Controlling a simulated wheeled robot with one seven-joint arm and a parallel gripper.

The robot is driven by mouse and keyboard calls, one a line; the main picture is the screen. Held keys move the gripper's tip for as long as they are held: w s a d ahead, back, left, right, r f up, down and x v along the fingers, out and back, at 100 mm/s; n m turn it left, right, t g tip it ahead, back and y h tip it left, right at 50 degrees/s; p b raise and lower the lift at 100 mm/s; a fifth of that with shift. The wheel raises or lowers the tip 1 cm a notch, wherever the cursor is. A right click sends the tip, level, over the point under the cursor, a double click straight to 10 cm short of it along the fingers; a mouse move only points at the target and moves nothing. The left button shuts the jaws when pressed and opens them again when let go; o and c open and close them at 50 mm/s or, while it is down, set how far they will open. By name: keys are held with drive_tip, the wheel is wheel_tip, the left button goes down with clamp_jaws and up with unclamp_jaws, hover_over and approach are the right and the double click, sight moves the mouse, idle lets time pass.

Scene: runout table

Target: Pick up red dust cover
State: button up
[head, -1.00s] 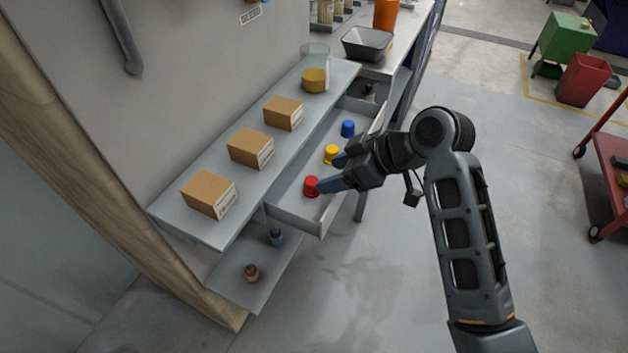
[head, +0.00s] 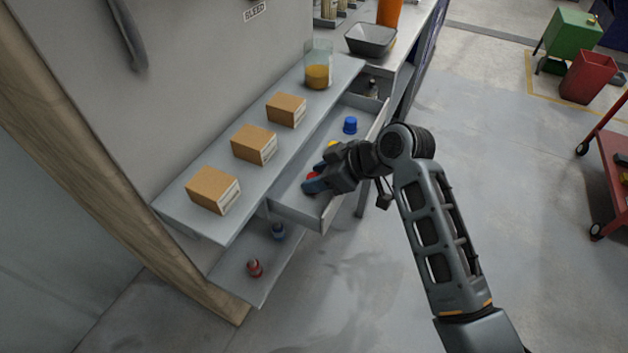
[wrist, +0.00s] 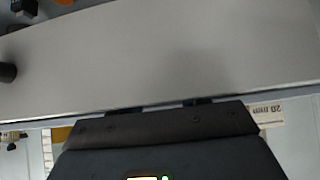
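The red dust cover (head: 312,175) is in the open drawer (head: 300,208), mostly hidden by my gripper. My gripper (head: 313,177) reaches down into the drawer, with one dark blue fingertip on each side of the cover. The fingers look apart; whether they touch the cover cannot be told. A yellow cover (head: 333,145) is just behind my gripper, partly hidden. A blue cover (head: 350,125) stands farther back in the drawer. In the wrist view, my dark gripper body (wrist: 165,150) fills the bottom and the red cover does not show.
Above the drawer, the grey tabletop (head: 240,182) holds several cardboard boxes (head: 213,190) and a glass beaker (head: 318,70).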

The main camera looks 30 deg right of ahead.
drive_tip(key=c, duration=0.7)
